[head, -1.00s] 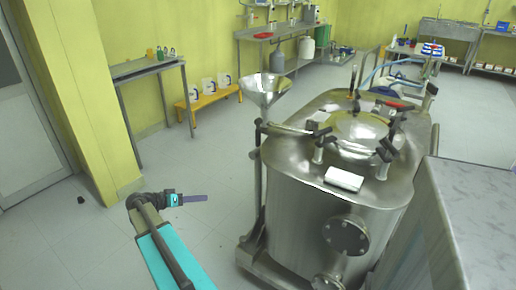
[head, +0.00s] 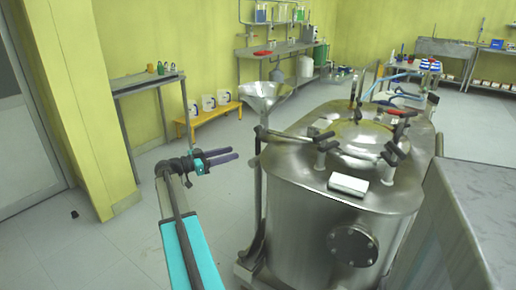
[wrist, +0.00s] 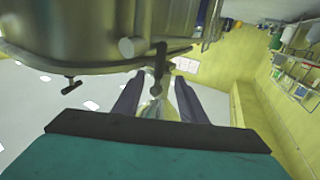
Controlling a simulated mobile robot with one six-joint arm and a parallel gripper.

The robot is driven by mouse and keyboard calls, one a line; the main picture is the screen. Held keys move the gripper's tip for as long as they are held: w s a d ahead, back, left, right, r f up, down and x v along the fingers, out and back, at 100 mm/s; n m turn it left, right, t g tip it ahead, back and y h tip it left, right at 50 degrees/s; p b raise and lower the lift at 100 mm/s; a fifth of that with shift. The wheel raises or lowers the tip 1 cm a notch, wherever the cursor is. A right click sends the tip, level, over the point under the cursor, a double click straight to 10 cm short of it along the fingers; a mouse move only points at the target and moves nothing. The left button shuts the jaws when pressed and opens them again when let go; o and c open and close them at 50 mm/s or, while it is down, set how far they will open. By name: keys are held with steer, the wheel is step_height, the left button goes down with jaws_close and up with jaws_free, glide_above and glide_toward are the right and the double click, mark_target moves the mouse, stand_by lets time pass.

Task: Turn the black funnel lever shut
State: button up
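The metal funnel (head: 263,93) stands on a thin upright pipe beside the steel reactor (head: 310,205). A small dark fitting (head: 260,133) shows on the pipe below the funnel; I cannot tell whether it is the black lever or how it is turned. My gripper (head: 235,155) is left of the pipe, apart from it, with its two dark fingers spread and empty. In the wrist view the fingers (wrist: 157,90) are also apart. A dark fitting with a rod (wrist: 160,62) shows ahead, between the finger directions, and a black T-shaped handle (wrist: 72,84) is farther left.
A grey metal box (head: 475,215) stands close at right. A side table (head: 147,80) and yellow bench (head: 210,113) are behind.

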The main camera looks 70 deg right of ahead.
mark_target(258, 146)
steer(key=shift+d, duration=0.1)
steer(key=x, duration=1.3)
steer(key=shift+s+d, duration=0.2)
jaws_close()
